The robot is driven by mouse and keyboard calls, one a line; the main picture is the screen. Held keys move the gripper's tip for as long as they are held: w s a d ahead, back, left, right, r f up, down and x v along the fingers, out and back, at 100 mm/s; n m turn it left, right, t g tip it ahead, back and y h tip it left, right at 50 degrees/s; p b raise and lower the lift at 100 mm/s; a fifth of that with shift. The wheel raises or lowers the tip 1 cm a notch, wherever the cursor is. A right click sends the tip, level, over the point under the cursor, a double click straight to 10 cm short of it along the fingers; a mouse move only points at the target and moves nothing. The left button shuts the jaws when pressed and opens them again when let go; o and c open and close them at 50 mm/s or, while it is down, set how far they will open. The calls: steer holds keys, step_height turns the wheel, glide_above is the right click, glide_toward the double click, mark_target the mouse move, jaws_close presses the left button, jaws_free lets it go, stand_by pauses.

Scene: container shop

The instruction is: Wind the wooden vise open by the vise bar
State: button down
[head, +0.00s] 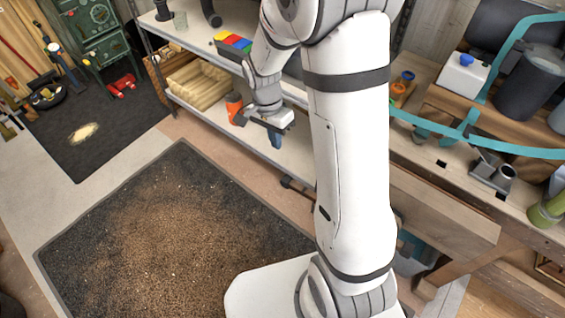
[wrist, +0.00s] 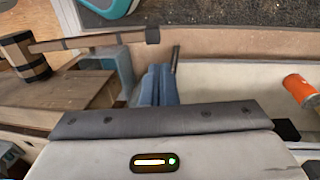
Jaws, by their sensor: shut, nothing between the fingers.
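The vise bar (wrist: 95,41) runs nearly level across the upper left of the wrist view, with a dark cap at its right end. Its left end meets a banded wooden hub (wrist: 22,56). Part of the wooden vise (wrist: 60,98) shows below the bar. In the head view the vise (head: 445,208) is at the bench front, partly behind my arm. A dark rod end, seemingly the bar (head: 297,188), juts out left of my arm. My gripper (wrist: 163,72) has its blue fingers shut and empty, just below the bar's right end in the wrist view. The fingers (head: 277,143) point down in the head view.
A shelf (head: 215,120) with an orange container (head: 235,108) and colored boxes (head: 232,44) stands behind my gripper. The container also shows in the wrist view (wrist: 301,90). A bucket (head: 413,256) is under the bench. The chip-strewn mat (head: 165,235) is open floor.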

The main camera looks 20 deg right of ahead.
step_height(320, 180, down, 14)
steer(key=s+d+b, duration=0.1)
steer(key=shift+s+d+r, duration=0.2)
steer(key=shift+s, duration=0.2)
